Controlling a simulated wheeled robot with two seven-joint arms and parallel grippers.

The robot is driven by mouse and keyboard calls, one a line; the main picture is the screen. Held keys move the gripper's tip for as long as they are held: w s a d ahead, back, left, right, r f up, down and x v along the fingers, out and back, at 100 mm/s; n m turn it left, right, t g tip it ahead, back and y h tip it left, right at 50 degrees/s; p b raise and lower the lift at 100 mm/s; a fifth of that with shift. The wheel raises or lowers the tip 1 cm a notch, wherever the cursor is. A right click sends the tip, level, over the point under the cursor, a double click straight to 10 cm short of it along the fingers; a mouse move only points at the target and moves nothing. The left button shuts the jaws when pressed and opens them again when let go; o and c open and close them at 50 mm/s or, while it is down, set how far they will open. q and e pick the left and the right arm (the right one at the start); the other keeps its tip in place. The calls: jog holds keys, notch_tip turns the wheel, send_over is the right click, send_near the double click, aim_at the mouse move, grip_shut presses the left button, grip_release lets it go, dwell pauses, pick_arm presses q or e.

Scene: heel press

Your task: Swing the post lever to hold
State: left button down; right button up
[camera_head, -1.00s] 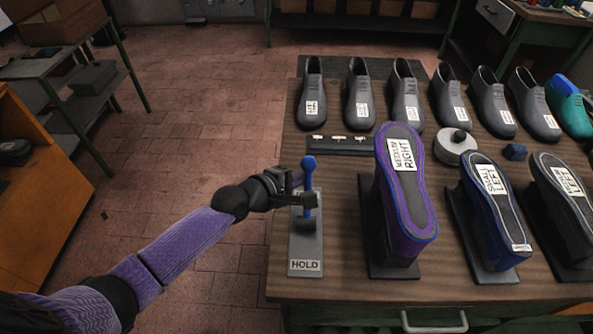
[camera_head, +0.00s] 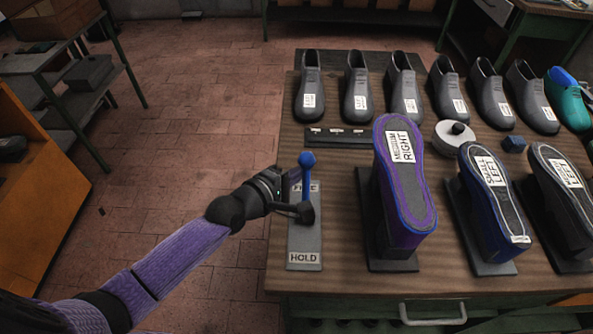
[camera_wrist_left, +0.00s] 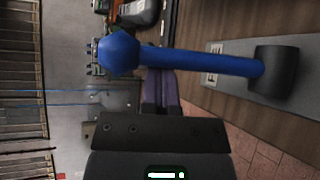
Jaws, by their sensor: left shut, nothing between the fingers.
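The post lever is a blue rod with a ball knob (camera_head: 307,160), standing from a dark pivot on a grey plate (camera_head: 304,240). The plate reads HOLD at its near end and FREE at its far end; the rod overlaps the FREE label. In the left wrist view the blue rod (camera_wrist_left: 200,62) crosses sideways, knob at left, dark pivot (camera_wrist_left: 276,72) at right. My left gripper (camera_head: 291,207) is shut and empty, at the left of the lever low by the pivot. I cannot tell if it touches the rod. My right gripper is out of view.
A purple-edged upturned shoe form (camera_head: 405,190) stands right of the plate, with more forms (camera_head: 490,205) farther right. A row of dark shoes (camera_head: 357,90) lines the back of the wooden bench (camera_head: 340,275). The floor (camera_head: 190,130) left of the bench is clear.

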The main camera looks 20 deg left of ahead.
pick_arm(q)
jog(key=s+d+m+t+h+b, duration=0.2)
jog(key=s+m+t+h+b, duration=0.2)
jog(key=b, duration=0.6)
jog(key=s+m+t, duration=0.2)
jog(key=s+m, duration=0.1)
jog(key=s, duration=0.1)
jog(key=shift+d+f+m+t+b, duration=0.2)
jog(key=shift+d+m+t+b, duration=0.1)
jog(key=shift+b, duration=0.1)
jog(key=shift+s, duration=0.1)
